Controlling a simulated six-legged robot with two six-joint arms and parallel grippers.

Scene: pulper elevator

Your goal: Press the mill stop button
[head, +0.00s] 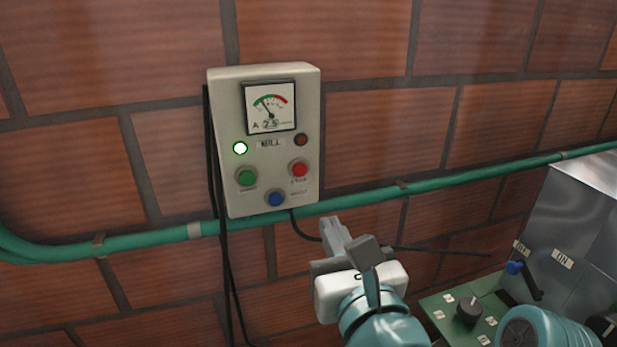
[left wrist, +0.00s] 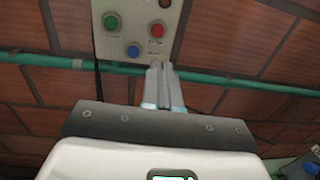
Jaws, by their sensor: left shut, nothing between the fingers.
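The mill control box (head: 228,190) is a pale box on the brick wall, with a dial on top. Its red stop button (head: 299,168) is at the right, above the word "STOP"; it also shows in the left wrist view (left wrist: 157,30). A green button (head: 246,177) is at the left and a blue button (head: 276,199) is below. My left gripper (head: 335,232) is shut and empty, below and right of the box, apart from the buttons. In the left wrist view its fingers (left wrist: 161,70) point up toward the box's lower edge. My right gripper is not in view.
A green pipe (head: 440,178) runs along the wall just below the box. Dark cables (head: 222,260) hang at the box's left. At the lower right stand a green panel with a black knob (head: 469,310) and a grey metal cabinet (head: 570,215) with a blue-tipped lever.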

